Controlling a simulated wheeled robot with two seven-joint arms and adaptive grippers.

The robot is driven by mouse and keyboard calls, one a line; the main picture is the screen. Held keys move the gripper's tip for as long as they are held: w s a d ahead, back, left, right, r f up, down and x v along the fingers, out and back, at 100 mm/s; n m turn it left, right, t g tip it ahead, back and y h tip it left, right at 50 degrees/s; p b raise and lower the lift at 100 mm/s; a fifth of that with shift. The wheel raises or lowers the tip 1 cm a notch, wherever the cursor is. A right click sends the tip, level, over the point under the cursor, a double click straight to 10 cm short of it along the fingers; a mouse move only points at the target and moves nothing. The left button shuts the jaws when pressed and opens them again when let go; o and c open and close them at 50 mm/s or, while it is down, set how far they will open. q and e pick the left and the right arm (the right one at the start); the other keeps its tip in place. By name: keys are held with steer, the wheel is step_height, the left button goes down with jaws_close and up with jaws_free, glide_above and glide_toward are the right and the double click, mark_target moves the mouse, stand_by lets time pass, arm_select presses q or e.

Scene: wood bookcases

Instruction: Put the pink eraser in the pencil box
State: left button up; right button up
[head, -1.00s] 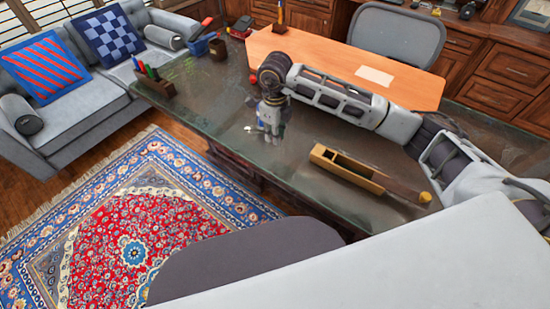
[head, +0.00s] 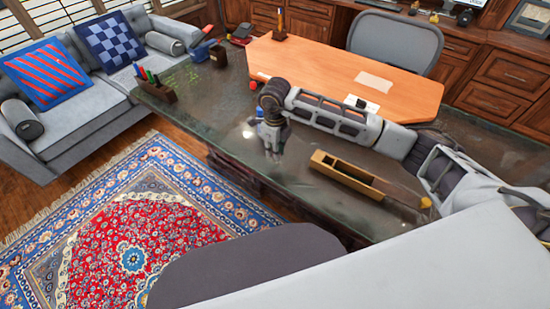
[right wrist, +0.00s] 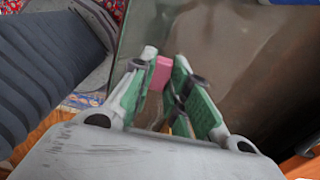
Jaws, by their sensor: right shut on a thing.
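The pink eraser (right wrist: 161,74) shows in the right wrist view between the fingertips of my right gripper (right wrist: 160,80), which is shut on it. In the head view my right gripper (head: 272,150) points down over the glass-topped desk, left of the pencil box; the eraser cannot be made out there. The pencil box (head: 345,174) is a long, narrow, yellowish wooden box on the desk near its front edge. It is open, with its dark inside showing. My left gripper is not in view.
A pen holder (head: 154,90) stands at the desk's left end. A small yellow thing (head: 426,203) lies right of the box. An orange wooden desktop (head: 330,60) and a grey chair (head: 395,42) are behind. The glass (head: 215,120) left of my gripper is mostly clear.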

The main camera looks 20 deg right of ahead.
mark_target(275, 164)
steer(key=shift+f, duration=0.35)
step_height(275, 164, down, 3)
steer(key=shift+r, duration=0.1)
steer(key=shift+f, duration=0.55)
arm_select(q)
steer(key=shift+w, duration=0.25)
arm_select(e)
steer(key=shift+f, duration=0.1)
